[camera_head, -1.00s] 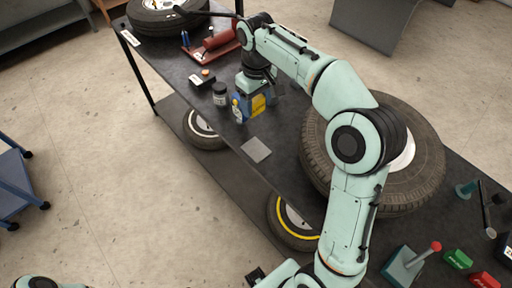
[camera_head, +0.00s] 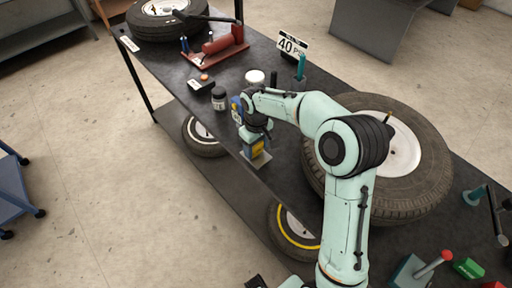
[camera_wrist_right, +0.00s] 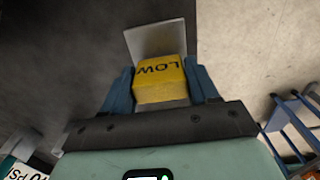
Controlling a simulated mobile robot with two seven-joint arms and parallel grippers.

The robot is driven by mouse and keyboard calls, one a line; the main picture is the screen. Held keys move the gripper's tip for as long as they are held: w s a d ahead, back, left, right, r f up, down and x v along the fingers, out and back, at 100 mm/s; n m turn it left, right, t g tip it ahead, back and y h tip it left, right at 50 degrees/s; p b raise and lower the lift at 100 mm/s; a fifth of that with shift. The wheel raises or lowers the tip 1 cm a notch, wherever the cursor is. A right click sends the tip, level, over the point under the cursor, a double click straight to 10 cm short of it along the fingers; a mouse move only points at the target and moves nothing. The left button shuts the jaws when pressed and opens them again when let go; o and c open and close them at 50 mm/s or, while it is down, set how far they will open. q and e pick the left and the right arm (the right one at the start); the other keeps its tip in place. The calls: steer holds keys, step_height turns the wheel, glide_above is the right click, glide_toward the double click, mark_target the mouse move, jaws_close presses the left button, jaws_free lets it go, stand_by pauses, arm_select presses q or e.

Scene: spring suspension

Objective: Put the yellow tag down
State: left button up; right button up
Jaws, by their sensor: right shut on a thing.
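The yellow tag (camera_head: 258,148), a small block marked LOW, is between the fingers of my right gripper (camera_head: 254,143). It also shows in the right wrist view (camera_wrist_right: 160,82), with a blue finger of the right gripper (camera_wrist_right: 161,90) on each side. A flat grey square plate (camera_head: 262,160) lies under the tag near the table's front edge. The plate also shows just beyond the tag in the wrist view (camera_wrist_right: 155,38). I cannot tell whether the tag touches the plate. My left gripper is not in view.
The dark table (camera_head: 290,175) carries a large tire (camera_head: 425,165) to the right of my arm. A dark jar (camera_head: 219,98), a blue object (camera_head: 236,108) and a white-lidded jar (camera_head: 255,77) stand close behind the gripper. A 40 PSI sign (camera_head: 292,45) stands farther back.

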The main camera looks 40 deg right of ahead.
steer(key=shift+f, duration=0.25)
steer(key=shift+f, duration=0.15)
steer(key=o, duration=1)
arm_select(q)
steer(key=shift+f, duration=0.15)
arm_select(e)
steer(key=shift+o, duration=0.2)
steer(key=shift+r, duration=0.3)
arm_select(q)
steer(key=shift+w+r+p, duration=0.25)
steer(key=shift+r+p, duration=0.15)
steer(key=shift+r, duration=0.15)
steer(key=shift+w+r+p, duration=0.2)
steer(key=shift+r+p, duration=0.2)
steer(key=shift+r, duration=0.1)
arm_select(e)
step_height(320, 180, up, 12)
